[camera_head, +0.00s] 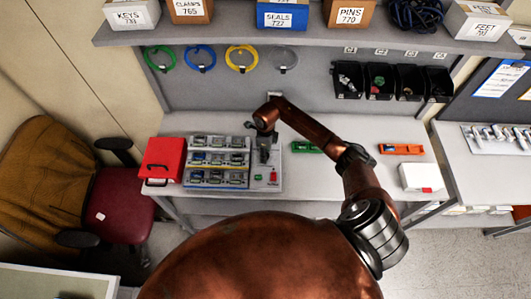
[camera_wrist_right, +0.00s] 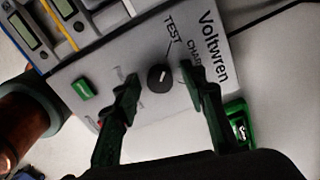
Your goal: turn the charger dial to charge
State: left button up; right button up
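The charger dial (camera_wrist_right: 160,78) is a small black knob with a short white mark on the grey charger panel (camera_wrist_right: 138,52). The words TEST (camera_wrist_right: 173,29) and CHARGE (camera_wrist_right: 194,55) are printed near it; CHARGE is partly hidden by a finger. My right gripper (camera_wrist_right: 158,88) is open, one finger on each side of the dial with visible gaps. In the head view, the charger (camera_head: 268,185) stands on the table with several devices in its bays, and my right gripper (camera_head: 264,154) points down over its right end, hiding the dial. My left gripper is not in view.
Green (camera_wrist_right: 82,88) and red (camera_head: 273,176) buttons sit on the panel near the dial. A red box (camera_head: 163,158) stands left of the charger. A green device (camera_head: 305,147), an orange device (camera_head: 401,149) and a white box (camera_head: 420,177) lie to the right.

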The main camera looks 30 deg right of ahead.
jog(key=shift+s+r, duration=0.1)
jog(key=c, duration=0.9)
grip_shut()
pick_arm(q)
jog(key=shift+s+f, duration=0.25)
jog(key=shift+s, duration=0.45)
pick_arm(e)
jog(key=shift+m, duration=0.4)
jog(key=m+b, duration=0.2)
jog(key=m, duration=0.2)
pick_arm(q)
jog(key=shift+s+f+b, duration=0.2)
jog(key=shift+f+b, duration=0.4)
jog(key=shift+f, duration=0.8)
pick_arm(e)
jog(key=shift+m, duration=2)
